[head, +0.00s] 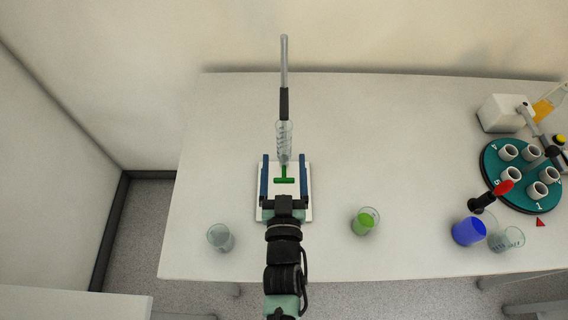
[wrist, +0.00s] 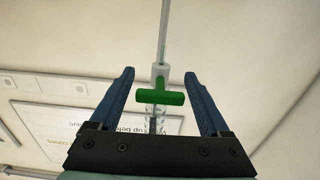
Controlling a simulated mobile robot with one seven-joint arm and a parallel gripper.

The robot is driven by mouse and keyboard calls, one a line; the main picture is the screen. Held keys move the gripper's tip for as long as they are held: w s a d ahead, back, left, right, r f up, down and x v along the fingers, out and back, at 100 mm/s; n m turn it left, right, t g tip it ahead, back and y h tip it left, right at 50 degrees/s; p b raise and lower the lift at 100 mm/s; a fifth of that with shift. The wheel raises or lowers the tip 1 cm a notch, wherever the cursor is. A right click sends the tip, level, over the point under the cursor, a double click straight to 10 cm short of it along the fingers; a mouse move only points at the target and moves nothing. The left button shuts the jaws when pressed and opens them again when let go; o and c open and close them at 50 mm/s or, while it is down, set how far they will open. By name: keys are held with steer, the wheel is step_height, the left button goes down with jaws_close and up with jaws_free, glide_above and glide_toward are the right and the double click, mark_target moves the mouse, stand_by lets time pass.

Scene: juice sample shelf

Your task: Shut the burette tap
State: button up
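The burette (head: 284,65) is a thin upright tube at the table's back centre, above a white base plate (head: 304,210). Its green tap (head: 284,180) has a T-shaped handle, with the bar crosswise to the tube in the wrist view (wrist: 159,98). My gripper (head: 281,158) is open, with one blue finger on each side of the tap. In the wrist view my gripper (wrist: 160,75) shows clear gaps between both fingers and the handle. A clear graduated vessel (head: 284,138) shows near the tap, partly hidden by it in the wrist view.
A glass (head: 221,237) stands at the left front and a beaker with green liquid (head: 365,222) right of my arm. A blue beaker (head: 468,232), a clear beaker (head: 507,240) and a teal carousel with several cups (head: 516,200) crowd the right. The table between is clear.

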stand_by(0.3)
steer(key=s+b, duration=0.3)
steer(key=s, duration=1)
stand_by(0.3)
